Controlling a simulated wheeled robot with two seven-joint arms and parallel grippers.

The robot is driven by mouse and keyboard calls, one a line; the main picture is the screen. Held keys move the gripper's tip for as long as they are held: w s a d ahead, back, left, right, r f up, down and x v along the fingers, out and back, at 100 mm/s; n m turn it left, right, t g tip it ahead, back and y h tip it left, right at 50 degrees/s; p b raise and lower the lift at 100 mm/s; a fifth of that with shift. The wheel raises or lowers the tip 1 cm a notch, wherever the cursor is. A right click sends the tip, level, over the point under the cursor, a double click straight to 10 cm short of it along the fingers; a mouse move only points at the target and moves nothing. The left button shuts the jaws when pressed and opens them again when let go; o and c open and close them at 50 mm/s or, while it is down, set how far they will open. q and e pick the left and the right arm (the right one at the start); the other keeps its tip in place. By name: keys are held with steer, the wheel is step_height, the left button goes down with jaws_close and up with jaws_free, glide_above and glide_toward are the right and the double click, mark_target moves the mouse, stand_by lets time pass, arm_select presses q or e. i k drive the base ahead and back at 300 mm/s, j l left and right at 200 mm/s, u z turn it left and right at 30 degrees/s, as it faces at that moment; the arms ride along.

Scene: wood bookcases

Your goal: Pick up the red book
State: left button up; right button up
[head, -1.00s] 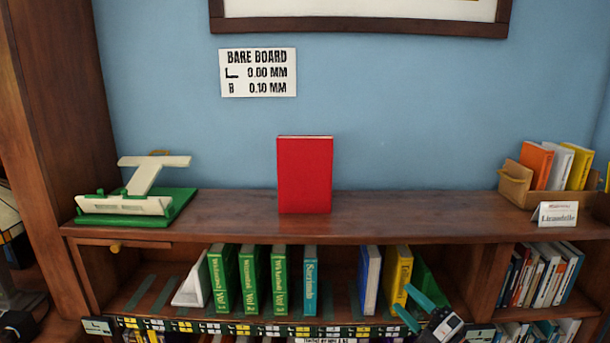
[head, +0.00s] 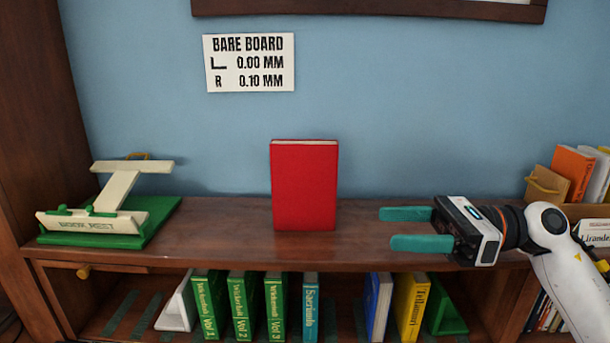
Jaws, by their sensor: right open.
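The red book (head: 304,187) stands upright on the wooden top board of the bookcase (head: 225,222), near the middle, with its cover facing me. My right gripper (head: 405,229) is to the right of the book, at about the height of its lower half. Its two teal fingers are apart and point left toward the book. Nothing is between them, and a clear gap separates the fingertips from the book. My left gripper does not show.
A green and cream book rest (head: 121,217) stands at the left of the board. A wooden box of books (head: 546,184) and a white card stand at the right, partly behind my arm. Green, blue and yellow books (head: 411,306) fill part of the shelf below.

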mark_target(304, 173)
steer(key=i, duration=1)
